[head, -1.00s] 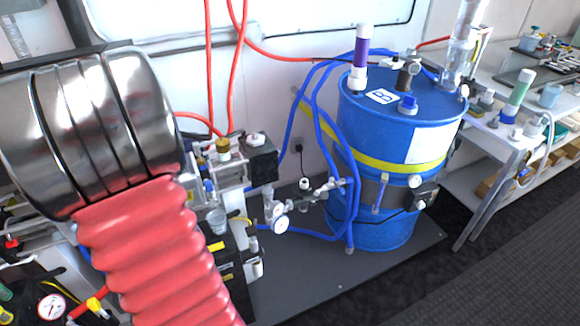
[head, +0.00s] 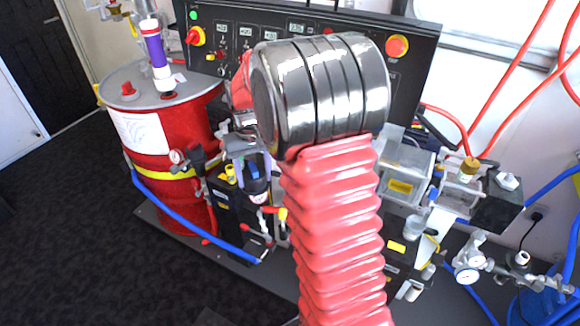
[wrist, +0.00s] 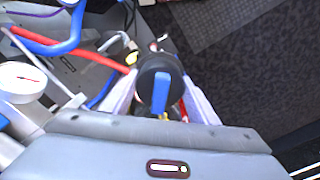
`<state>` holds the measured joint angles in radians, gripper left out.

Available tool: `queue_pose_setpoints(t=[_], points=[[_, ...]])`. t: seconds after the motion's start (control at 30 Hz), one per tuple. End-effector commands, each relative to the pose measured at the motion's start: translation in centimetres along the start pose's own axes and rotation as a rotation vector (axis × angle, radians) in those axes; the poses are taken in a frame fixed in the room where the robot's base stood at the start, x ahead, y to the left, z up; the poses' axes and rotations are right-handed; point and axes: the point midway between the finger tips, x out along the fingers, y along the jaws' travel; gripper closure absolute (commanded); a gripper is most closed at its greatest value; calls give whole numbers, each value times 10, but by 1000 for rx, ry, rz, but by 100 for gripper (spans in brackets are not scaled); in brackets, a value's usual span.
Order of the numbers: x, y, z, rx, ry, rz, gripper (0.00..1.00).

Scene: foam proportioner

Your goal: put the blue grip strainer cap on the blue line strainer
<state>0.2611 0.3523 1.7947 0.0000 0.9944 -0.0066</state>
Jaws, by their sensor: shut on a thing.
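My gripper (wrist: 157,100) is shut on the blue grip strainer cap (wrist: 160,88), a round black disc with a raised blue bar, in the wrist view. Its pale fingers lie on either side of the cap. In the head view my gripper (head: 254,172) hangs beside my arm, in front of the black stand near the red drum, with the dark cap between its fingers. I cannot make out the blue line strainer for certain in either view now.
The red drum (head: 170,135) with a yellow band stands at left. A black control panel (head: 270,30) is behind my arm. Valves, hoses and a pressure gauge (head: 467,274) crowd the right side. Dark carpet (head: 75,215) at front left is clear.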

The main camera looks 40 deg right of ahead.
Motion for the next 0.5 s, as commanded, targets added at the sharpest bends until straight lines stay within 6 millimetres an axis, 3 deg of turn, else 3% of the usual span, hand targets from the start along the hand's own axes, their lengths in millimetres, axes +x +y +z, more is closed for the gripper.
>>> queue_pose_setpoints(t=[0.1,0.3,0.5], points=[[8,-46,-3,-82,-2,0,72],[21,-110,-1,-197,-1,0,72],[26,-141,3,-251,0,0,72]])
